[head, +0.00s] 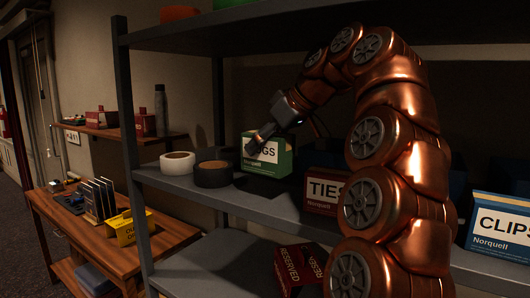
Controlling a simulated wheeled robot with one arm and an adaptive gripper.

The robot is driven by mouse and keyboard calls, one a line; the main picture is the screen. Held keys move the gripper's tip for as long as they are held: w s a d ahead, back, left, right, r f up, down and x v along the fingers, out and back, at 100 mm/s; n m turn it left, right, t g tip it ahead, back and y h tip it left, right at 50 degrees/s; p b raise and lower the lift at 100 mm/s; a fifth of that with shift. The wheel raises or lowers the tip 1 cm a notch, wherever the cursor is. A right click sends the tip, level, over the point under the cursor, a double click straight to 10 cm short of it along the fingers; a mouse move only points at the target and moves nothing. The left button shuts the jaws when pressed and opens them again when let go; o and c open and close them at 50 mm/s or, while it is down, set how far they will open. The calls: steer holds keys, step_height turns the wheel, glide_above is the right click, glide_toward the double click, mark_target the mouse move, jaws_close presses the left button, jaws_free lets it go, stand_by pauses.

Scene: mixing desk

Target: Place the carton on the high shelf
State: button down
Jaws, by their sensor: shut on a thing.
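A green carton (281,161) with a white label ending in "GS" and the name "Norquell" is over the middle shelf (258,202) of the grey rack. My gripper (259,143) is shut on it, reaching in from the upper right and covering part of the label. A dark patch lies on the shelf below the carton; whether its base touches the shelf is hard to tell. A higher grey shelf (230,24) runs above. A wooden wall shelf (118,131) holding red boxes is at the left.
White (174,167) and black tape rolls (212,177) sit left of the carton. A red "TIES" box (322,193) stands to its right, a "CLIPS" box (497,225) farther right. A "RESERVED" box (300,270) is below. The rack's post (133,160) stands at left.

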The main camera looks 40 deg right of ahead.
mark_target(265, 164)
steer(key=shift+w+d, duration=0.1)
steer(key=shift+d, duration=0.1)
steer(key=shift+f+p, duration=0.6)
steer(key=shift+f, duration=1.15)
steer(key=shift+f+b, duration=0.4)
steer(key=shift+f, duration=0.3)
steer(key=shift+c, duration=1.1)
jaws_free()
steer(key=shift+f+b, duration=0.1)
steer(key=shift+b, duration=0.2)
